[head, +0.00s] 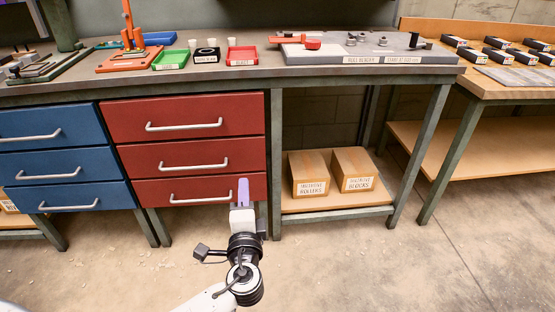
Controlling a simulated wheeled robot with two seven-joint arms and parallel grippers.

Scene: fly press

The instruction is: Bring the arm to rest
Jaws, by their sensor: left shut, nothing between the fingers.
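My left arm comes in from the lower left. Its gripper (243,193), with purple fingers, is shut and empty. It is in front of the lowest red drawer (190,190), near that drawer's right end; whether it touches the drawer front I cannot tell. My right gripper does not show.
The workbench (250,72) carries an orange press (130,55), a green tray (170,60), a red tray (242,56) and a grey plate (350,50). Two cardboard boxes (309,174) (353,170) sit on the lower shelf. The floor (400,270) at the right is clear.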

